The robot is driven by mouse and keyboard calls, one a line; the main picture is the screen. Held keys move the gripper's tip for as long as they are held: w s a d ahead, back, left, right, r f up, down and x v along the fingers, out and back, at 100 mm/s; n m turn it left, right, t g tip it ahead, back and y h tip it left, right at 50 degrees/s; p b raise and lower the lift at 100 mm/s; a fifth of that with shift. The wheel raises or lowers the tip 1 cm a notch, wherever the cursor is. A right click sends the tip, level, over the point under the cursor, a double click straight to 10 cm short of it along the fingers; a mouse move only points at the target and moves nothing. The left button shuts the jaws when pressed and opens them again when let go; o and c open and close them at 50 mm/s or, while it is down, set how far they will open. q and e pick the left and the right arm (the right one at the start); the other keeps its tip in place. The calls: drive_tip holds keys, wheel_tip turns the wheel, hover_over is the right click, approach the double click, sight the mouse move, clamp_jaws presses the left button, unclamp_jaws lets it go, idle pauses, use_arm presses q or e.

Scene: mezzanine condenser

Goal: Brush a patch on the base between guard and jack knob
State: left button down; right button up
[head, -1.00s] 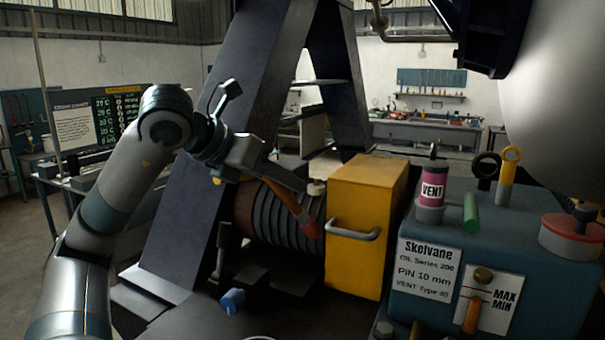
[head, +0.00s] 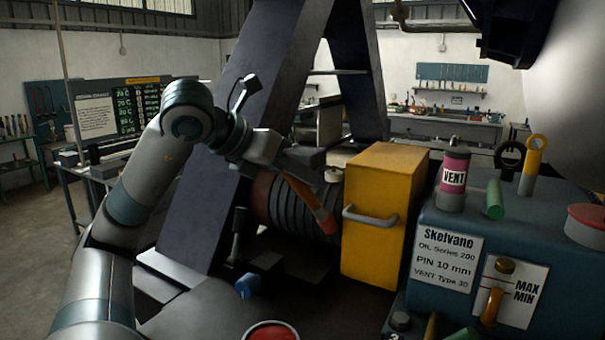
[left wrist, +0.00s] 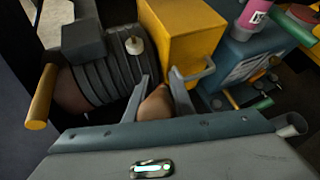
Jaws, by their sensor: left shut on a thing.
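My left gripper (head: 303,160) is shut on a brush with an orange-brown handle (head: 314,203). The brush slants down to a reddish end in front of the ribbed cylinder, left of the yellow guard (head: 380,215). In the left wrist view, a brown part of the brush (left wrist: 155,103) shows between the fingers (left wrist: 161,90), with the guard (left wrist: 183,35) just beyond. The blue jack knob (head: 247,286) sits low on the dark base (head: 205,318), below and left of the brush. I cannot tell whether the brush touches anything. My right gripper is not in view.
The ribbed cylinder (head: 290,205) lies behind the brush. A teal tank (head: 500,245) with a VENT cap, pins and a level gauge stands right of the guard. A red-topped round container (head: 272,331) shows at the bottom edge. Dark slanted legs (head: 215,180) rise behind my arm.

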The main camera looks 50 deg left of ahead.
use_arm(q)
drive_tip(key=shift+f+b, duration=0.65)
drive_tip(key=shift+f, duration=0.6)
drive_tip(key=shift+w+a, duration=0.1)
